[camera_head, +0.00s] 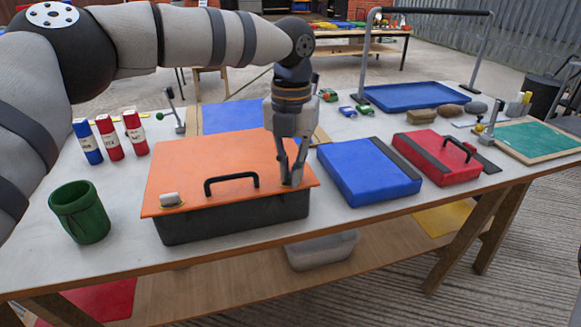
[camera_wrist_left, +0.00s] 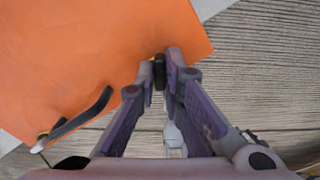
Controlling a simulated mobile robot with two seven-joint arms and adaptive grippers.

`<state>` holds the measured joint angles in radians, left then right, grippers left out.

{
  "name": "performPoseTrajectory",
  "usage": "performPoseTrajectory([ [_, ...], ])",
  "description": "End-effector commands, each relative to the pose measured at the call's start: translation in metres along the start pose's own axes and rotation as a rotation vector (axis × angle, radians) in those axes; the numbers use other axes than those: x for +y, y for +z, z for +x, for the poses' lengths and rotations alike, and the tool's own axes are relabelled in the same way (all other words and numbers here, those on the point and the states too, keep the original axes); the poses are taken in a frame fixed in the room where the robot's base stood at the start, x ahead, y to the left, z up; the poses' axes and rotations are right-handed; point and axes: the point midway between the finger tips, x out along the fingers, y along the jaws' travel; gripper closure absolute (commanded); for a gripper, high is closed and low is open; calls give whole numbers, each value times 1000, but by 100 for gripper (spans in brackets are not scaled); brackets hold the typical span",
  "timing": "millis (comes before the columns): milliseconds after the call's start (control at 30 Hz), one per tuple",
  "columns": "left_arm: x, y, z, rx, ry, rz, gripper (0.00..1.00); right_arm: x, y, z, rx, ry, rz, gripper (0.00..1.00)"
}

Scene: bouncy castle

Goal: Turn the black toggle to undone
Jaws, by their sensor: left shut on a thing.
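The black toggle (camera_wrist_left: 159,74) sits near the corner of the orange lid (camera_head: 235,165), with a bit of yellow at its base. In the wrist view it stands between the two fingertips, its long side in line with the fingers. My left gripper (camera_head: 291,182) reaches down to the lid's front right corner and is shut on the black toggle. In the head view the fingers hide most of the toggle. The lid has a black handle (camera_head: 231,181) and lies on a dark box (camera_head: 235,220). My right gripper is not in view.
A pale toggle on a yellow base (camera_head: 169,199) is at the lid's left front corner. A green cup (camera_head: 80,213) stands left of the box. A blue case (camera_head: 368,172) and a red case (camera_head: 436,155) lie to the right. A grey bin (camera_head: 322,250) is on the lower shelf.

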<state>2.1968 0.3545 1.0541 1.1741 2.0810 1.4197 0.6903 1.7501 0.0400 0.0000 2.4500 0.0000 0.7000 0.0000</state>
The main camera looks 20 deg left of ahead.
Motion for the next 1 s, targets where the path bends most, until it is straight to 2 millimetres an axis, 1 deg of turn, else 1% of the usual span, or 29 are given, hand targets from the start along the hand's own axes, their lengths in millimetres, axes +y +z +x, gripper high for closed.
performPoseTrajectory([
  [600, 0, 0, 0, -1, 0, 578, 100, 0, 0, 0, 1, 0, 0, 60],
  [800, 0, 0, -1, -2, -1, 744, 100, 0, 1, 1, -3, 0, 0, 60],
  [1000, 0, 0, -1, -2, 1, 872, 100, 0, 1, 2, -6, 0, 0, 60],
])
